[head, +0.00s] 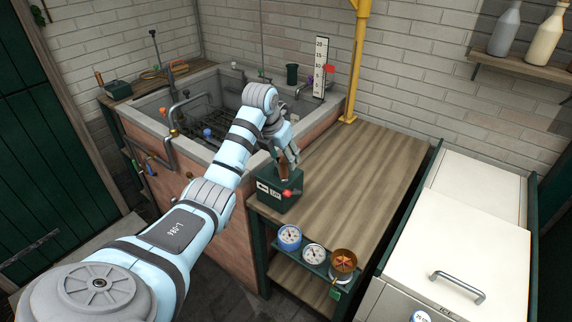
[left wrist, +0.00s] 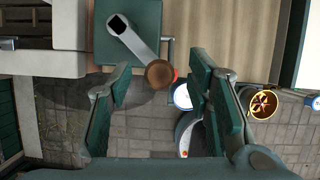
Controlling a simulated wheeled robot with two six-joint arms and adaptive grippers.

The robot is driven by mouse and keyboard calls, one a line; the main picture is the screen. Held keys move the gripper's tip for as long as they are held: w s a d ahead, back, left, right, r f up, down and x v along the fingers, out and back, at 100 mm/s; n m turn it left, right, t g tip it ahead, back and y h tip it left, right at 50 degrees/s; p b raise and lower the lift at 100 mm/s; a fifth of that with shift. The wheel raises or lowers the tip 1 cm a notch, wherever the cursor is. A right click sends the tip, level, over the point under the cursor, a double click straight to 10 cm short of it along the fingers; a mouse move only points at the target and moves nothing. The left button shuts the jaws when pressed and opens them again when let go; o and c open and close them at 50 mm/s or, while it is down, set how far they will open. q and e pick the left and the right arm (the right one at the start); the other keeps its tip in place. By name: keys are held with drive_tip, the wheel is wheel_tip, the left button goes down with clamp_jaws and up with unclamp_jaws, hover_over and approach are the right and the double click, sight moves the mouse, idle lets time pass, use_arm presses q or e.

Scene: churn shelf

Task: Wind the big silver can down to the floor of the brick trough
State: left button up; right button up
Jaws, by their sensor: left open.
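The brick trough (head: 222,183) stands at the back left with a grey rim and a dark rack (head: 203,118) inside. A green crank box (head: 278,199) sits on the wooden bench's near left corner. The left wrist view shows its grey crank arm (left wrist: 135,38) and brown wooden knob (left wrist: 159,73). My left gripper (head: 287,160) is open, right at the crank. In the left wrist view the knob lies between its fingertips (left wrist: 160,76); I cannot tell whether they touch it. I cannot make out the big silver can; my left arm covers part of the trough. My right gripper is not in view.
A yellow post (head: 358,60) rises behind the bench (head: 350,165). A scale board (head: 319,65) with a red pointer (head: 330,69) stands at the trough's back. Gauges (head: 289,236) hang at the bench front. A white chest (head: 455,240) stands right. The bench top is mostly clear.

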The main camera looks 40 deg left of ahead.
use_arm(q)
drive_tip(key=x, duration=0.5)
drive_tip(key=shift+c, duration=0.6)
clamp_jaws()
drive_tip(key=shift+w+d+b, duration=0.35)
drive_tip(key=shift+w+b, duration=0.05)
drive_tip(key=shift+w, duration=0.2)
drive_tip(key=shift+w+d+b, duration=0.35)
drive_tip(key=shift+w+d, duration=0.05)
drive_tip(key=shift+w, duration=0.15)
unclamp_jaws()
drive_tip(key=shift+o, duration=0.5)
drive_tip(key=shift+s+a, duration=0.1)
